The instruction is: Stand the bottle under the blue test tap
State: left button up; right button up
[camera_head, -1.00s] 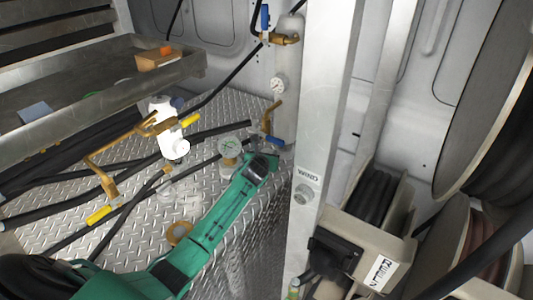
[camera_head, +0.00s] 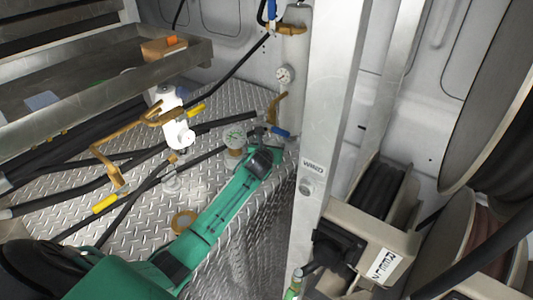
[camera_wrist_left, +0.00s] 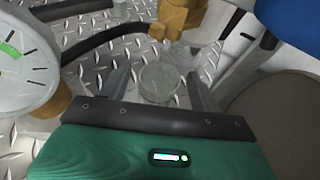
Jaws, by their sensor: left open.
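The blue test tap has a blue lever (camera_head: 281,131) and a brass body (camera_head: 273,108) at the foot of the grey post; in the left wrist view its brass part (camera_wrist_left: 180,18) is at the top and a blue part fills the top right corner. My left gripper (camera_head: 258,134) is open just in front of the tap, low over the deck. In the left wrist view a clear, round-topped bottle (camera_wrist_left: 160,82) stands upright between the spread fingers (camera_wrist_left: 158,88), with gaps on both sides. It is close to the brass outlet; I cannot tell if it is directly below.
A dial gauge (camera_head: 235,137) stands just left of my gripper. A metal post (camera_head: 328,150) and hose reels close off the right.

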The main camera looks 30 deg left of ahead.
pick_arm(q)
jog(key=v, duration=1.1)
jog(key=shift+b, duration=0.35)
